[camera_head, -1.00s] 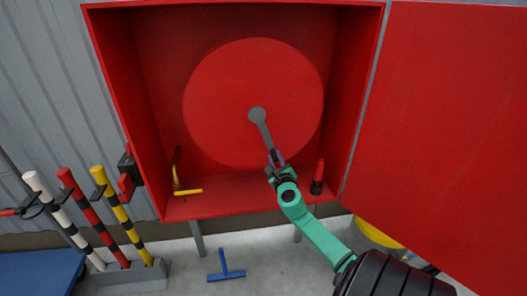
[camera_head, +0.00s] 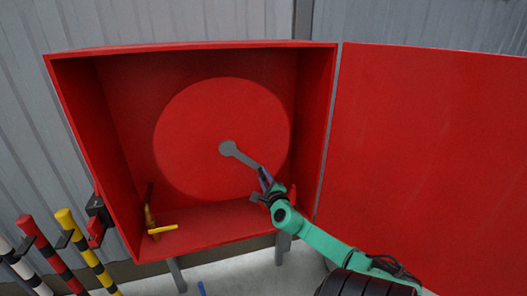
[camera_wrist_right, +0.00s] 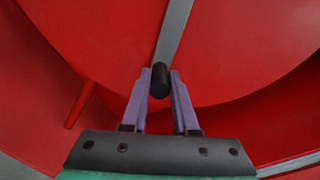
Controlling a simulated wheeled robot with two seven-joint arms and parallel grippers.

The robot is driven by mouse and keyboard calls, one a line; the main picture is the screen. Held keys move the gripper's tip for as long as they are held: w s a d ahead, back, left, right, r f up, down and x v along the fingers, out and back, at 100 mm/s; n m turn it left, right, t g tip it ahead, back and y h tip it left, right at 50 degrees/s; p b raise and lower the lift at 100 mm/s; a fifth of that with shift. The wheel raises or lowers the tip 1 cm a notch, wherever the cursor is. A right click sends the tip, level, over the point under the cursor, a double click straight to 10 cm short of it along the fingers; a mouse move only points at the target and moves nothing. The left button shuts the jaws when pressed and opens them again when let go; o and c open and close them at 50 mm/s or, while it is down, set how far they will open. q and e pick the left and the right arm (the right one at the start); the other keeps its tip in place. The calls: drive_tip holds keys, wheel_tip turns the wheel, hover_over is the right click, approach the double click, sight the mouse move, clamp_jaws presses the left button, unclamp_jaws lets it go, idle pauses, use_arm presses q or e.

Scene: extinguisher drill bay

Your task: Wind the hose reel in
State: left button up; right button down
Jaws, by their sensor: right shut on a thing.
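The round red hose reel (camera_head: 195,130) sits inside an open red cabinet (camera_head: 95,150) in the head view. Its grey crank arm (camera_head: 243,158) runs from the hub down to the right. My right gripper (camera_head: 265,178) is at the crank's outer end. In the right wrist view its purple fingers stand on either side of the black crank knob (camera_wrist_right: 160,82), and it is shut on that knob. The grey crank arm (camera_wrist_right: 173,30) rises from the knob there. The hose itself does not show. My left gripper is not in view.
The open red door (camera_head: 430,150) fills the right side. A yellow valve handle (camera_head: 163,229) is at the cabinet's lower left. Striped poles, including a yellow-and-black one (camera_head: 85,245), stand at left. A red piece (camera_head: 292,194) shows partly behind my right gripper.

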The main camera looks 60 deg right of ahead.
drive_tip(key=c, duration=0.7)
unclamp_jaws()
drive_tip(key=v, duration=1.5)
drive_tip(key=shift+s+a, duration=0.15)
drive_tip(key=shift+a, duration=0.05)
